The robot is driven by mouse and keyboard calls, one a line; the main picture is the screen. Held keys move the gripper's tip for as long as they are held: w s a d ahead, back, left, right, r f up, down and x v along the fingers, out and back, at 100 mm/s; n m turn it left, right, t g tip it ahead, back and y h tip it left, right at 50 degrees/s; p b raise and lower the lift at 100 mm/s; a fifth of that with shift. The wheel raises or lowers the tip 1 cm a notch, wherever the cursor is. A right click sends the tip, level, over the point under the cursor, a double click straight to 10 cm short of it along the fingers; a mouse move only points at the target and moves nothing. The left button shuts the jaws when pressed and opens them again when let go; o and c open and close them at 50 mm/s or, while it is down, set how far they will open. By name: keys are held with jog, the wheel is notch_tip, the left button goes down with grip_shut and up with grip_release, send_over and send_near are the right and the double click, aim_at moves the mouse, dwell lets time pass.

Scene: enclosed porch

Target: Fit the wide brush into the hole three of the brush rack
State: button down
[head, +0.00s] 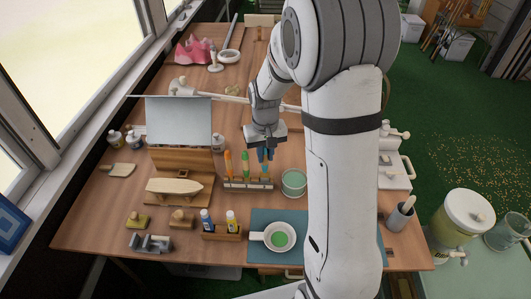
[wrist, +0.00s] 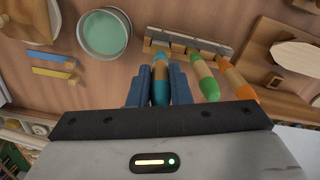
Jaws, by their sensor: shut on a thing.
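The brush rack (head: 248,185) is a low pale strip on the wooden table; it also shows in the wrist view (wrist: 190,42). An orange brush (head: 228,163) and a green brush (head: 245,163) stand upright in its left and middle part. My gripper (head: 265,151) is above the rack's right part. In the wrist view, its blue fingers (wrist: 160,88) are shut on a teal brush with a brown band (wrist: 160,72), which I take as the wide brush. This brush points down toward the rack's end; whether its lower end is inside a hole I cannot tell.
A green-filled pot (head: 293,182) stands close to the right of the rack. A wooden stand with a grey panel (head: 179,122) is to the left. A small two-bottle block (head: 221,233) and a white pan (head: 280,236) are in front. My arm hides the table's right part.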

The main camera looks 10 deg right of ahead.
jog(key=shift+f+b, duration=1)
jog(key=shift+f, duration=0.4)
dwell(0.4)
jog(key=c, duration=0.6)
grip_release()
jog(key=shift+r, duration=0.2)
jog(key=shift+r+p, duration=2.45)
jog(key=shift+r, duration=0.95)
notch_tip(320, 180, up, 8)
jog(key=shift+f+b, duration=0.1)
jog(key=shift+b, duration=0.25)
